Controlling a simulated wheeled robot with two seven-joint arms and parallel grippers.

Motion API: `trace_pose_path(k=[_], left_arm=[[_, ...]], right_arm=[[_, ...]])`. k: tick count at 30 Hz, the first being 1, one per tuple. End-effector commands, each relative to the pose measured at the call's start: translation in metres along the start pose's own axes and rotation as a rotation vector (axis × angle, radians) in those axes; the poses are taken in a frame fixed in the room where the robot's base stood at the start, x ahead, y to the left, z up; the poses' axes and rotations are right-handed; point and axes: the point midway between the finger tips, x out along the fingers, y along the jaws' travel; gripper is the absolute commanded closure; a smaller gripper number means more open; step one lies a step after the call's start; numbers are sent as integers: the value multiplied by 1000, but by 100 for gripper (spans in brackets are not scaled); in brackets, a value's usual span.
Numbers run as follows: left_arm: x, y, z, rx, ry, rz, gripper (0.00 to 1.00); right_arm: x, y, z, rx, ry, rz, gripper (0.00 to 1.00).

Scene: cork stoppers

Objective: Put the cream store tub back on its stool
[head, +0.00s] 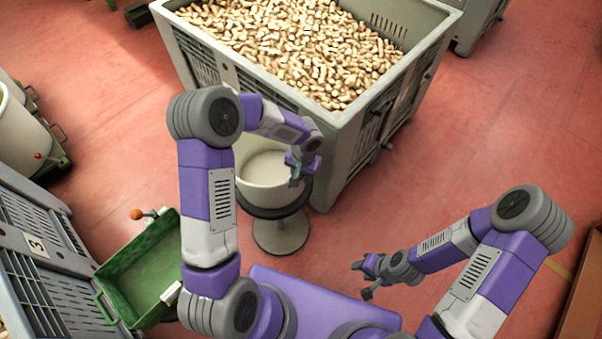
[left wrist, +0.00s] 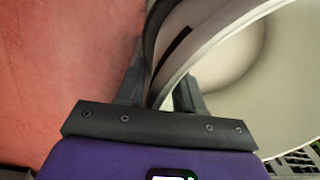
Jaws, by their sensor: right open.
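The cream tub (head: 268,187) is at the stool (head: 280,236), a dark round seat on a pale pedestal foot, in front of the big cork crate. The tub looks upright and over the seat. I cannot tell whether its base rests fully on it. My left gripper (head: 293,172) is at the tub's right rim. In the left wrist view the fingers (left wrist: 160,92) lie either side of the tub wall (left wrist: 200,52), shut on it. My right gripper (head: 361,280) is open and empty above the floor, right of the stool.
A large grey crate (head: 345,150) full of corks stands right behind the stool. A green tray cart (head: 140,268) and a grey numbered crate (head: 40,255) are at left. Another cream tub (head: 20,130) stands at far left.

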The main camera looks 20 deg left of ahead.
Motion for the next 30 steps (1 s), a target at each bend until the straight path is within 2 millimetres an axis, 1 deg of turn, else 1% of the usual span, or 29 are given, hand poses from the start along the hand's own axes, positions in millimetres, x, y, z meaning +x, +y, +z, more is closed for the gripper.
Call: trace_pose_path(k=[2,5,15,18,21,24,26,29,30], left_arm=[[-3,0,0,0,0,0,64],[-15,0,-1,-1,2,-1,64],[-89,0,-1,1,4,-1,64],[-105,0,-1,0,3,-1,64],[-116,0,-1,0,2,0,64],[-119,1,1,1,-1,6,64],[-112,6,5,5,-10,28,64],[-83,25,19,13,-31,115,64],[-68,36,28,11,-41,165,64]], right_arm=[[-3,-1,0,0,0,0,57],[-7,-3,0,0,0,0,57],[-29,-11,1,0,0,0,57],[-34,-12,2,0,0,0,57],[-36,-14,2,0,0,0,57],[-37,-14,2,0,0,0,57],[-37,-14,2,0,0,0,57],[-37,-14,2,0,0,0,57],[-37,-14,2,0,0,0,57]])
